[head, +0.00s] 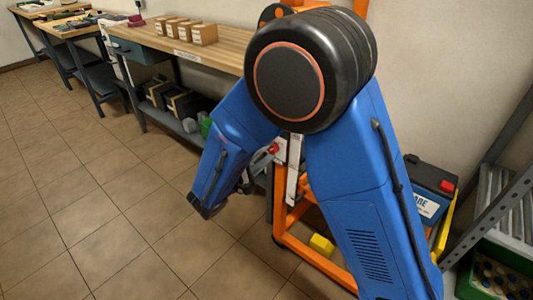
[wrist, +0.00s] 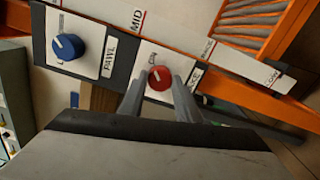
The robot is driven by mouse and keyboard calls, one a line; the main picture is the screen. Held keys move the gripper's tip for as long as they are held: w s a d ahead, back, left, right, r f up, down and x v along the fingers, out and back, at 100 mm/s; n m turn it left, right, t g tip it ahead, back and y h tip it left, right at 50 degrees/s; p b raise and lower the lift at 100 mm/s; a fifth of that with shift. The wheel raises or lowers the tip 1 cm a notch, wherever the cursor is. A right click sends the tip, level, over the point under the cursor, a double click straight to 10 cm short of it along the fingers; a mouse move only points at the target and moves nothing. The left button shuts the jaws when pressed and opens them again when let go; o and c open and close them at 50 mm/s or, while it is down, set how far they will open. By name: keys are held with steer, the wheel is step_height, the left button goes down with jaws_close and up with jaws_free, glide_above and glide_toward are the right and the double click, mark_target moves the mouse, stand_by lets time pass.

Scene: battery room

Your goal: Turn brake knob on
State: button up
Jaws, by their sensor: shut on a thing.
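The red knob (wrist: 158,76) sits on a white plate of a dark panel in the wrist view. The label beside it is partly hidden by a finger; only its last letters show. A white pointer mark shows on the knob, toward its upper left. My gripper (wrist: 160,84) is shut on the red knob, one finger on each side. In the head view a small red spot, likely the same knob (head: 273,148), shows beside my blue arm; my fingers cannot be made out there.
A blue knob (wrist: 68,46) marked PAWL is left of the red one. A strip marked MID and LOW (wrist: 205,45) runs above the panel. An orange frame (head: 290,235) carries the panel. A workbench (head: 180,42) stands behind; a yellow block (head: 321,244) is low in the frame.

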steer(key=o, duration=1.1)
steer(key=shift+c, duration=0.2)
steer(key=v, duration=1.7)
steer(key=shift+s, duration=0.25)
steer(key=shift+a+f, duration=0.1)
steer(key=shift+a, duration=0.1)
